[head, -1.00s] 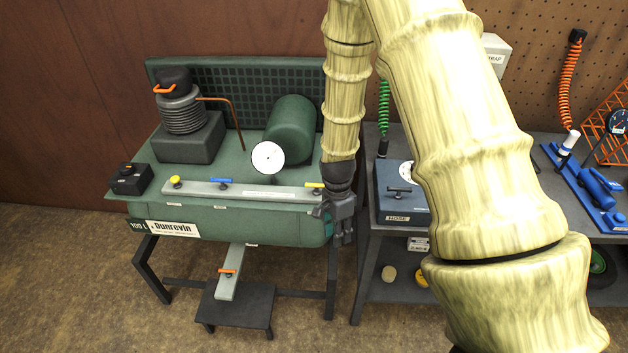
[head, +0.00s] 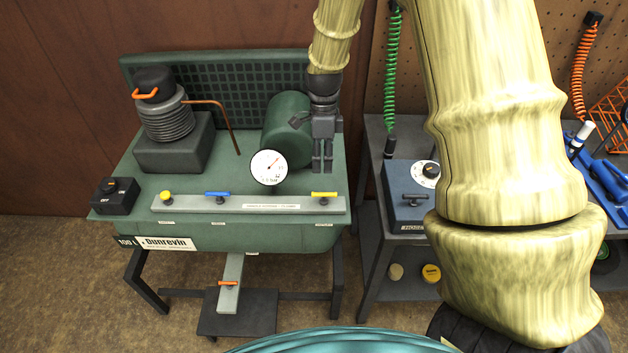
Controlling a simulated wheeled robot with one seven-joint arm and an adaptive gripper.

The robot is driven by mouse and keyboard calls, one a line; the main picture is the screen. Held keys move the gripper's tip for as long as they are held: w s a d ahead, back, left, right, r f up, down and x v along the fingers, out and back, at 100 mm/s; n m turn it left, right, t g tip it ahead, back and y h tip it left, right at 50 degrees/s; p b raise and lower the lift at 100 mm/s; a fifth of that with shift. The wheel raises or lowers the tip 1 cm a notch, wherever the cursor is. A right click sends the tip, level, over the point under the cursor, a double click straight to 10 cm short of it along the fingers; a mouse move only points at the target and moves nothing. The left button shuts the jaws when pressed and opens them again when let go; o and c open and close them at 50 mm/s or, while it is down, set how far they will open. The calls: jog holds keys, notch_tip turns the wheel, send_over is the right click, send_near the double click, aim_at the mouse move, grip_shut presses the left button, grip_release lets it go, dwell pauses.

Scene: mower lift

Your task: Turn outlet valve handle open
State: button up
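A light grey strip (head: 280,205) along the front of the green compressor tank carries a yellow knob (head: 166,197) at left, a blue handle (head: 217,195) near the middle and a yellow bar handle (head: 324,194) at right. All lie crosswise or upright on the strip; their small labels are too small to read, so I cannot tell which is the outlet. My gripper (head: 322,170) points down, above and just behind the right yellow handle, apparently not touching it. A narrow gap shows between its fingers, which look empty; its opening is unclear from this angle.
A round white gauge (head: 269,167) and a green motor cylinder (head: 287,130) stand close left of my gripper. A black switch box (head: 116,196) sits at far left. An orange handle (head: 228,283) is low down. A blue box (head: 412,191) stands on the right bench.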

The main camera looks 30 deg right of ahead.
aim_at(324, 197)
jog(key=f+p, duration=0.1)
jog(key=f, duration=0.1)
jog(key=s+f, duration=0.1)
jog(key=f, duration=0.2)
jog(key=a+f+p, duration=0.1)
jog(key=f, duration=0.2)
jog(key=shift+s+f+p, duration=0.1)
jog(key=shift+s+p, duration=0.2)
jog(key=shift+s+f, duration=0.15)
jog(key=shift+f, duration=1)
jog(key=shift+c, duration=0.3)
grip_shut()
